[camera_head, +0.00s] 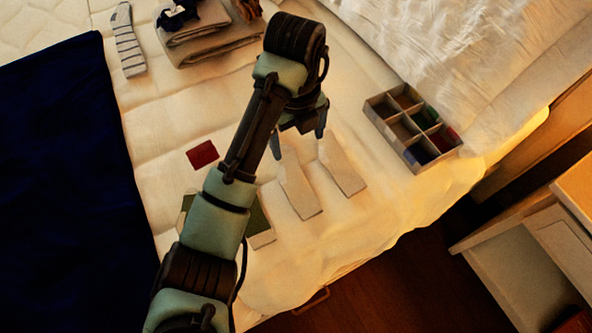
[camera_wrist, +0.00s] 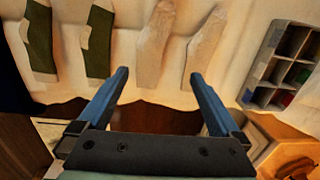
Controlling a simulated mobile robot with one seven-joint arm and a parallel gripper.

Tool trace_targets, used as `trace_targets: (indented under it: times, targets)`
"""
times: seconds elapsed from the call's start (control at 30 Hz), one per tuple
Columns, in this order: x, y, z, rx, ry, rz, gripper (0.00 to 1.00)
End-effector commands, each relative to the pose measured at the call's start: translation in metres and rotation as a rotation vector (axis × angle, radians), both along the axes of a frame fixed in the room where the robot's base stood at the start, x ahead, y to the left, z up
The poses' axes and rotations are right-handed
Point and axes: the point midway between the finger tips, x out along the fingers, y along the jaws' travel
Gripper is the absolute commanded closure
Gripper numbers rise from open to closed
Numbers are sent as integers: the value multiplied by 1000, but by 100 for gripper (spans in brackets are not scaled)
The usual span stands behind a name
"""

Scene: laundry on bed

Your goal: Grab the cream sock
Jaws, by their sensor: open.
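Two plain cream socks lie flat side by side on the bed. In the head view, one cream sock (camera_head: 298,190) is on the left and the other (camera_head: 342,166) is on the right. The wrist view shows the left one (camera_wrist: 154,47) and the right one (camera_wrist: 205,42) near the top, beyond my fingertips. My gripper (camera_head: 299,141) is above the bed by the upper ends of these socks. In the wrist view my gripper (camera_wrist: 160,73) has its fingers wide apart with nothing between them.
Two green-and-cream socks (camera_wrist: 40,45) (camera_wrist: 98,45) lie to the left, mostly behind my arm in the head view. A divided box (camera_head: 391,140) stands to the right. A red cloth (camera_head: 202,154), striped sock (camera_head: 128,45), folded towels (camera_head: 215,45) and dark blue blanket (camera_head: 60,150) lie leftward.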

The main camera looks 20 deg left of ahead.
Motion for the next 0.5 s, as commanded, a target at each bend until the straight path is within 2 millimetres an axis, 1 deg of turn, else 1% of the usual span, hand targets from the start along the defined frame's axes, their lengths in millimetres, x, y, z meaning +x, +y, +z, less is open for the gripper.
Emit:
trace_targets:
  times: [0.03,0.13,0.4,0.5]
  targets:
    - [-7,4,-9,1,34,-22,0]
    - [-14,7,-21,-2,64,-47,0]
    - [-14,5,-64,-4,65,-51,0]
    - [-14,6,-75,-2,65,-48,0]
